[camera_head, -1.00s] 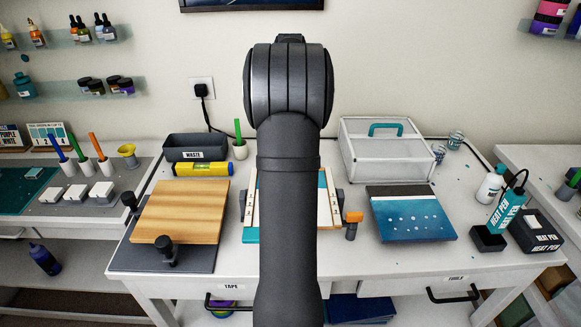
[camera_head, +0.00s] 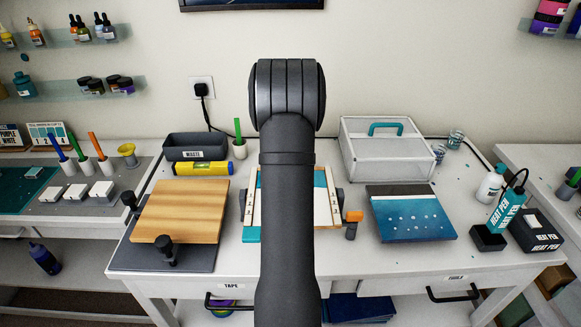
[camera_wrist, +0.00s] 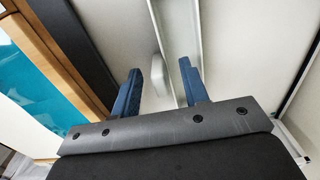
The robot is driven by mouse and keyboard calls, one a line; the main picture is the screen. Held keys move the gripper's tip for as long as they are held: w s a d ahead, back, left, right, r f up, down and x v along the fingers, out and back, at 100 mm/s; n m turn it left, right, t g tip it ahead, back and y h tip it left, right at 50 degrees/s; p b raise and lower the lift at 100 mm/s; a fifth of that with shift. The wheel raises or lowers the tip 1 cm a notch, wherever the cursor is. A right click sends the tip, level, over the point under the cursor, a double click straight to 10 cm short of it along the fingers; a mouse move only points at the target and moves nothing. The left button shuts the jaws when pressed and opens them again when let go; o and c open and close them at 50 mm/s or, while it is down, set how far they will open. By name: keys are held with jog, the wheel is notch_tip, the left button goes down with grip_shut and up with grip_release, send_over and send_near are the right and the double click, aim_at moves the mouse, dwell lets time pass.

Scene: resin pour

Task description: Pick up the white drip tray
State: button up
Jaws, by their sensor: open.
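My gripper (camera_wrist: 160,84) shows in the wrist view with its two blue fingers apart and nothing clasped between them. A long pale raised wall (camera_wrist: 176,45) runs between the fingers and looks like the rim of the white drip tray. A small rounded white piece (camera_wrist: 157,74) shows beside that wall, near the left finger. How far the fingertips are above or below the rim I cannot tell. In the head view my arm hides the gripper, and I cannot make out the tray there.
A wood-edged teal and white panel (camera_head: 251,215) lies mid-table, partly behind my arm; a dark bar (camera_wrist: 75,45) runs along it in the wrist view. A wooden board (camera_head: 180,210) is left. A blue panel (camera_head: 412,215) and a clear case (camera_head: 385,155) are right.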

notch_tip(320, 180, down, 2)
jog(key=shift+f, duration=0.1)
grip_shut()
